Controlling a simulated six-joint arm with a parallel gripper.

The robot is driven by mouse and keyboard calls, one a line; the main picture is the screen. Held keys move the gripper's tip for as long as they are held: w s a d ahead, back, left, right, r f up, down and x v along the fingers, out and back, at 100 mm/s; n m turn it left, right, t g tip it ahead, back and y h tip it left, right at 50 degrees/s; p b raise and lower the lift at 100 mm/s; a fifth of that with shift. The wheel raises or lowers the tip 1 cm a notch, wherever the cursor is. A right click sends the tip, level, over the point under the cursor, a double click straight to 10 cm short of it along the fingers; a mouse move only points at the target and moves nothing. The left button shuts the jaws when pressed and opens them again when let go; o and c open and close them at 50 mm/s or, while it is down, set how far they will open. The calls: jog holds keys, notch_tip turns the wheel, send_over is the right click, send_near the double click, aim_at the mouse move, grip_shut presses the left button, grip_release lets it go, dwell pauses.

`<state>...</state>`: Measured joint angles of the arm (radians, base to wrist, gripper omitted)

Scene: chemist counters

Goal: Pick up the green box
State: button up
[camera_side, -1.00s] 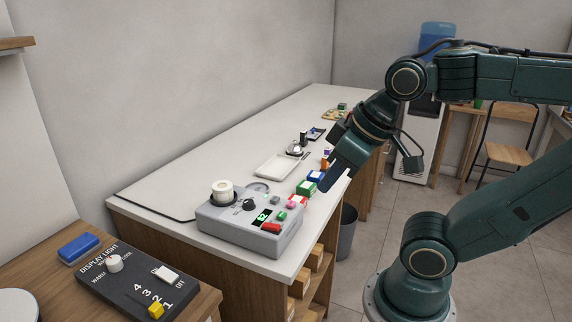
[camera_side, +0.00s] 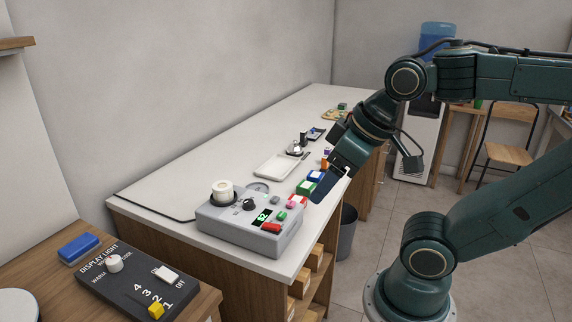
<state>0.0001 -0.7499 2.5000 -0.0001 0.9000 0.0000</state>
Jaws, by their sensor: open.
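The green box (camera_side: 306,188) lies on the white counter, in a row of small coloured boxes near the counter's front edge. It has a pale top or label. A blue box (camera_side: 315,176) sits just behind it, and a red and white box (camera_side: 298,201) lies just in front. My gripper (camera_side: 322,194) points down and left, over the front edge of the counter, close to the right of the green box. It is open, and nothing shows between its fingers. From this side I cannot tell its exact height above the boxes or the gap to them.
A grey device with knobs and buttons (camera_side: 250,230) stands at the counter's near end, close to the boxes. A white tray (camera_side: 277,167) lies behind the row to the left. A bell (camera_side: 295,149) stands farther back. The counter's left middle is clear.

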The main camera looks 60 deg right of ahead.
dwell(0.3)
jog(key=n+g, duration=0.6)
jog(key=n, duration=1.1)
send_over(308, 185)
notch_tip(308, 185, down, 11)
jog(key=shift+d+f, duration=0.15)
jog(key=shift+f, duration=0.1)
jog(key=shift+w+f, duration=0.1)
jog(key=shift+f, duration=4.1)
